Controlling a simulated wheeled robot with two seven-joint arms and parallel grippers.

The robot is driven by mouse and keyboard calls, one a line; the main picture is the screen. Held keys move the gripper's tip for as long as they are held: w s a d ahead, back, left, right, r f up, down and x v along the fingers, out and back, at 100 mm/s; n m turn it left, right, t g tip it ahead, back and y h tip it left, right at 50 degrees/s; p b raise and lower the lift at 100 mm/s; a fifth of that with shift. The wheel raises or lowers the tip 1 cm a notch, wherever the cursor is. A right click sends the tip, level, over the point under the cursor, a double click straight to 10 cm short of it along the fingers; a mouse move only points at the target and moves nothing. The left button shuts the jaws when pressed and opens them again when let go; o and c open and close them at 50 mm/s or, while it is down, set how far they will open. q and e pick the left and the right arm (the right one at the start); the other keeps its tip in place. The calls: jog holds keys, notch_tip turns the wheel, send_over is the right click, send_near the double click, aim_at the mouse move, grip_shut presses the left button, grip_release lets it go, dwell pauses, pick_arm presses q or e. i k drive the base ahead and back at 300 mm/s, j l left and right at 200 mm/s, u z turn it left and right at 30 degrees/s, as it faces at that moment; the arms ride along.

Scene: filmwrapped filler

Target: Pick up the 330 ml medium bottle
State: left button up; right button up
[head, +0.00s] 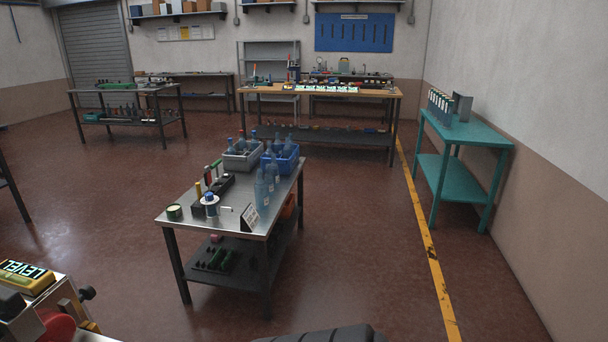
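Several translucent blue bottles (261,192) stand upright in a close group on the steel-topped table (283,196) in the middle of the head view. They overlap, and their sizes and labels are too small to read, so I cannot tell which is the 330 ml medium one. More bottles stand in a grey crate (236,163) and a blue crate (287,166) at the table's far end. The lower parts of those bottles are hidden by the crate walls. Neither of my grippers is in view.
A teal table (484,138) stands at the right wall. The floor (365,250) right of the steel table is clear.

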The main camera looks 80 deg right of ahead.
aim_at(275, 168)
jog(key=z, duration=2.6)
